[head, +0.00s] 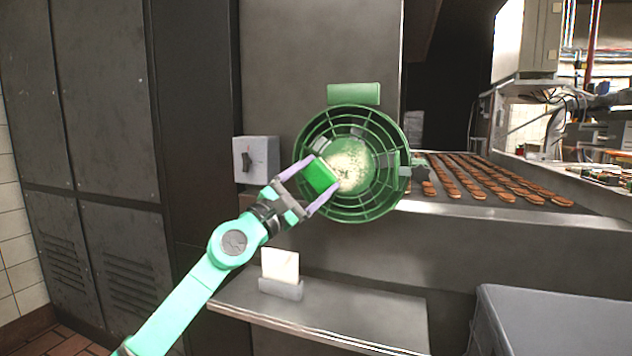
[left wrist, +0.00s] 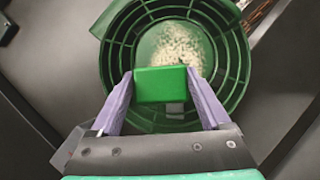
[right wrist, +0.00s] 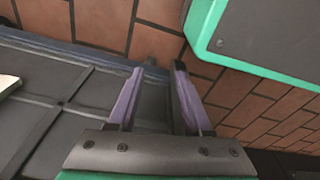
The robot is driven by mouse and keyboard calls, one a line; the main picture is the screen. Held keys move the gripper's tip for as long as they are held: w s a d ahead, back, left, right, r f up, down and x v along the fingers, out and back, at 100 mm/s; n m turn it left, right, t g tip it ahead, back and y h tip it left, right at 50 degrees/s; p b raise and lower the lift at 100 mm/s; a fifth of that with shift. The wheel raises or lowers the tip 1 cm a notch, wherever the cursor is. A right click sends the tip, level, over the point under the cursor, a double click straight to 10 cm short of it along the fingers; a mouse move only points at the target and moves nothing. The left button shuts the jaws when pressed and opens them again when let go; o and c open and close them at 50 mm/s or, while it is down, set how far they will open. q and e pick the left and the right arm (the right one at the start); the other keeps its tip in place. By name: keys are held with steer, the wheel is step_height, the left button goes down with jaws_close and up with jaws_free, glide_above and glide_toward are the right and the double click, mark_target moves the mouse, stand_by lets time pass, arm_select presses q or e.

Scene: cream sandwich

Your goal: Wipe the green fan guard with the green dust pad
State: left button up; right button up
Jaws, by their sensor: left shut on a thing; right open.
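The green fan guard (head: 396,197) is a round ribbed cage on the grey machine front in the head view. It fills the upper middle of the left wrist view (left wrist: 116,75). A pale dusty patch (head: 352,166) covers its middle. The bright green dust pad (head: 318,177) is a small block held between the fingers of my left gripper (head: 319,184). The pad is in front of the guard, left of the dusty patch in the head view; I cannot tell whether it touches. My right gripper (right wrist: 154,69) is open and empty, seen only in the right wrist view.
A grey switch box (head: 256,160) is left of the guard. Below, a shelf (head: 350,318) carries a small holder with a white card (head: 280,265). A conveyor with many brown biscuits (head: 480,180) runs at the right. A grey bin (head: 555,320) stands at lower right.

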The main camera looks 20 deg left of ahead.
arm_select(q)
steer(key=shift+w+b, duration=0.4)
